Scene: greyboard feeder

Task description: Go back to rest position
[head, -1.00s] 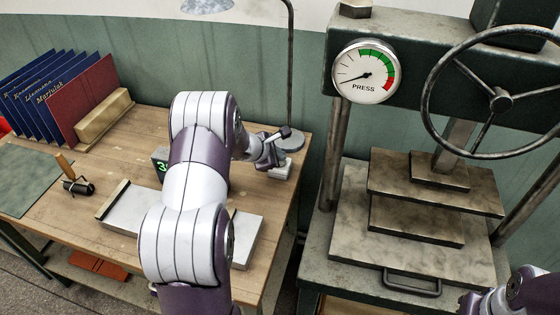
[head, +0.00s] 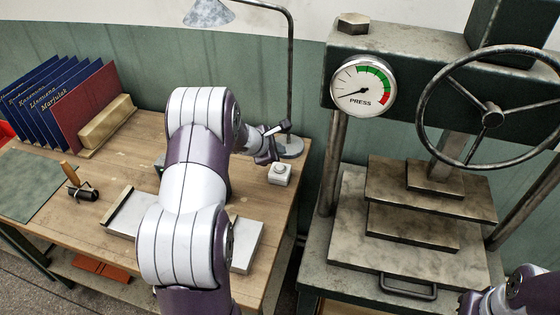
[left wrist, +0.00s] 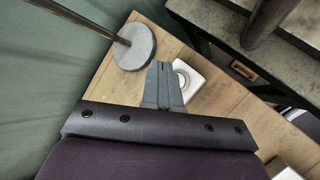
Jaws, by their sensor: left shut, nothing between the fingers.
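My left gripper (head: 273,143) is in the air above the back right of the wooden workbench (head: 140,160), between the lamp stand and the small white block. In the left wrist view its fingers (left wrist: 162,85) are together with nothing between them. The white block with a round button-like top (head: 280,174) stands on the bench just below the gripper; it also shows in the left wrist view (left wrist: 188,80), partly hidden by the fingers. Part of my right arm shows at the lower right corner; its gripper is out of the picture.
A desk lamp (head: 289,90) stands behind the gripper. A large press with a gauge (head: 362,90), handwheel (head: 490,115) and stacked plates stands right of the bench. Folders (head: 75,105), a wooden block (head: 105,125), a roller tool (head: 82,190) and a pale plate (head: 246,246) are on the bench.

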